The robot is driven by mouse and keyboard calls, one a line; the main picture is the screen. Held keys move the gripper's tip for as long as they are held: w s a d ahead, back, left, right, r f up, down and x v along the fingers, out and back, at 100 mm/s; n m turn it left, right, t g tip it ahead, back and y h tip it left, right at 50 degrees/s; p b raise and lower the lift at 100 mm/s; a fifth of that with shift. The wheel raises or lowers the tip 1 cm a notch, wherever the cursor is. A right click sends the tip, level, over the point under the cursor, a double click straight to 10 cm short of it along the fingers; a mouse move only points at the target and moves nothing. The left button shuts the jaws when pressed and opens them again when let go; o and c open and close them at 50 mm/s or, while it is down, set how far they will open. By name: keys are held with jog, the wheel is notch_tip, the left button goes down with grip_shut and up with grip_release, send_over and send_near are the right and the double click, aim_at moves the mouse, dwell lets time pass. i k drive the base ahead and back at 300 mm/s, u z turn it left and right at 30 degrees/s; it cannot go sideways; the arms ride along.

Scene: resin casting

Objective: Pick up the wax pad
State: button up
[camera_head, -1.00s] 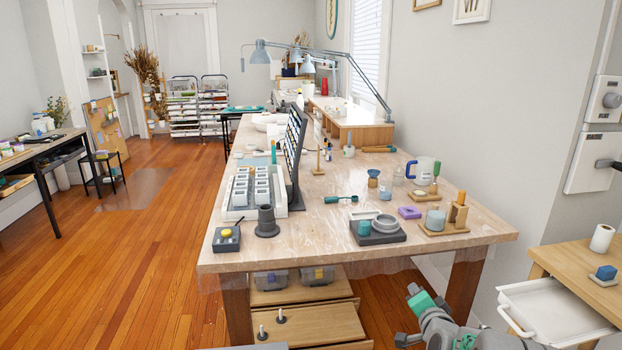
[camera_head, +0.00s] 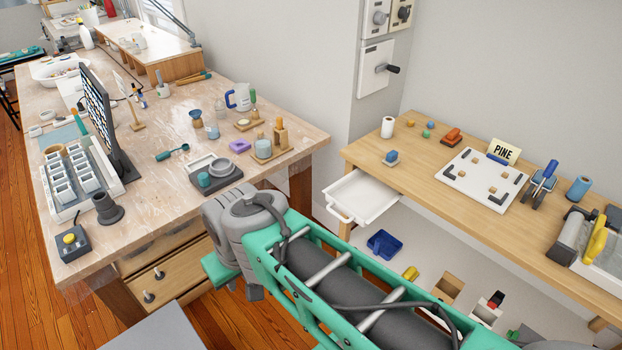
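I cannot tell for certain which item is the wax pad. A pale round piece (camera_head: 243,123) lies on a small wooden board on the workbench, beside a green-topped item. My arm crosses the lower middle in front of both tables. My gripper is not visible.
The cluttered workbench (camera_head: 165,215) fills the left. The wooden side table (camera_head: 420,185) holds a white board (camera_head: 465,188), a PINE sign and tools. An open white drawer (camera_head: 362,197) juts from its left end. Bins stand below. Wooden floor shows at lower left.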

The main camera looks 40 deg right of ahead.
aim_at(391, 158)
jog(key=z, duration=1.45)
